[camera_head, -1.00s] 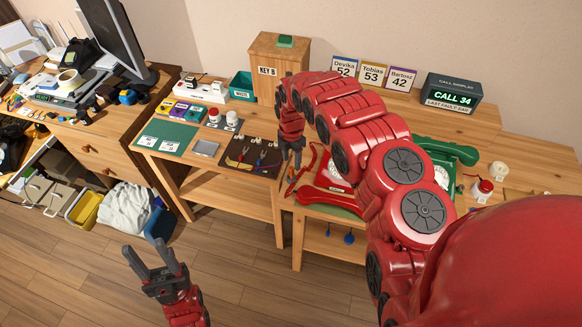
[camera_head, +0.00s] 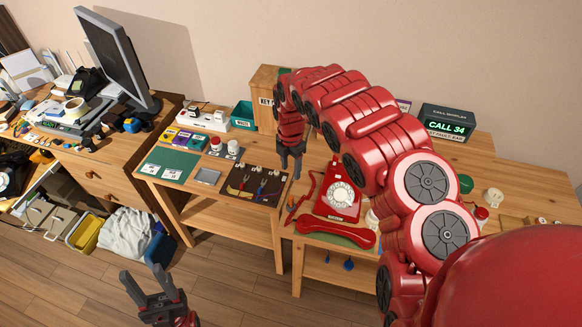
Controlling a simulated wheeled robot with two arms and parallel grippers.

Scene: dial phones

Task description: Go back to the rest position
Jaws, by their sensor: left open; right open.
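My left gripper (camera_head: 150,277) is open and empty, low in front of the desks above the wooden floor. My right gripper (camera_head: 291,168) points down with its fingers near the right edge of the dark tool mat (camera_head: 240,190). It is open and holds nothing that I can see. My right arm arches across the desk and hides part of it. The red dial phone (camera_head: 340,198) stands to the right of my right gripper, apart from it. Its red handset (camera_head: 335,232) lies off the phone, in front of it. The call display (camera_head: 447,127) reads CALL 34.
The wooden KEY B box (camera_head: 265,92) stands behind my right arm. A green bin (camera_head: 243,114), a monitor (camera_head: 115,55) and other desk items are to the left. A yellow bin (camera_head: 84,232) and white cloth (camera_head: 125,233) are on the floor. Open floor lies around my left gripper.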

